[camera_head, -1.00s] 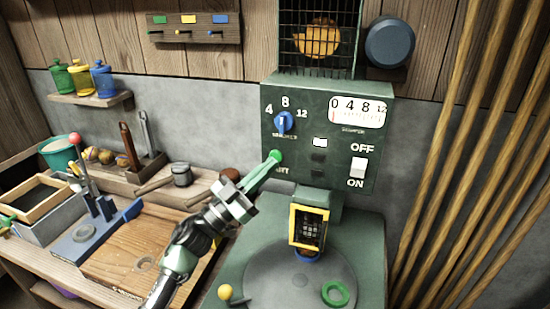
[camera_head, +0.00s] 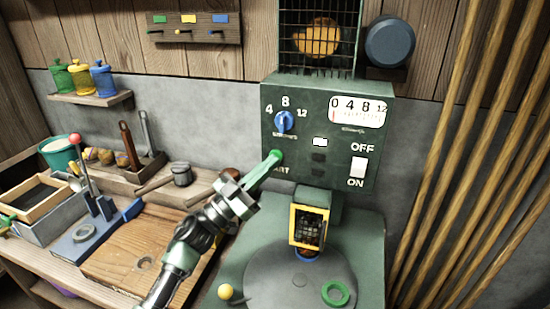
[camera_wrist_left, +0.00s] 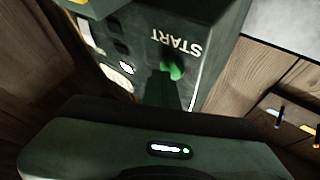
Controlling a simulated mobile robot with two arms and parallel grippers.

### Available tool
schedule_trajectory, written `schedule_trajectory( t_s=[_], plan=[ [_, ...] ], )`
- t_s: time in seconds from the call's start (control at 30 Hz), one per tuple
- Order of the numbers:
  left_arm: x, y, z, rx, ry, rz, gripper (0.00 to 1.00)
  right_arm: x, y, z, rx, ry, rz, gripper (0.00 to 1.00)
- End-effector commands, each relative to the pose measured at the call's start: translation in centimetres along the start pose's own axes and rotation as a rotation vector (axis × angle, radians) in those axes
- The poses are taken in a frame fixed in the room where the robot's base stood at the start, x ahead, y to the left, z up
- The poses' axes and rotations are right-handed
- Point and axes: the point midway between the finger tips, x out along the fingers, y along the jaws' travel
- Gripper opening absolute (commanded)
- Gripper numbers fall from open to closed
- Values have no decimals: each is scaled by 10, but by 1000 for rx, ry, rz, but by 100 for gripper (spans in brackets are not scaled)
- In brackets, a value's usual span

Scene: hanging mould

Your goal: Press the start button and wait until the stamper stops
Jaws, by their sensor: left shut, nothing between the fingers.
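The green start button (camera_wrist_left: 172,69) shows beside the word START in the wrist view. In the head view its spot (camera_head: 278,154) on the dark green control panel (camera_head: 350,185) is mostly covered by my fingertips. My left gripper (camera_head: 271,162) is shut and empty, with its tips at the button. I cannot tell whether they touch or press it. The stamper (camera_head: 310,226), a yellow frame with a dark grid, stands over the round plate (camera_head: 270,275). The blue dial (camera_head: 284,121) points near 8. The gauge (camera_head: 357,111) needle is near 0. My right gripper is out of view.
A white OFF/ON switch (camera_head: 359,167) is on the panel's right. Wooden poles (camera_head: 470,150) stand at right. A cluttered bench (camera_head: 110,280) is at left.

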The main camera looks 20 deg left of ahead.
Motion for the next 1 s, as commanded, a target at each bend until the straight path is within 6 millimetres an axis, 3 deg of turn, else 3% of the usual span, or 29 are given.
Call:
schedule_trajectory(
  t_s=[0.6,1.0],
  plan=[
    [2,-2,1,0,-1,-1,0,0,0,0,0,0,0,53],
    [-10,7,-8,0,-1,0,0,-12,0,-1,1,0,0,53]
  ],
)
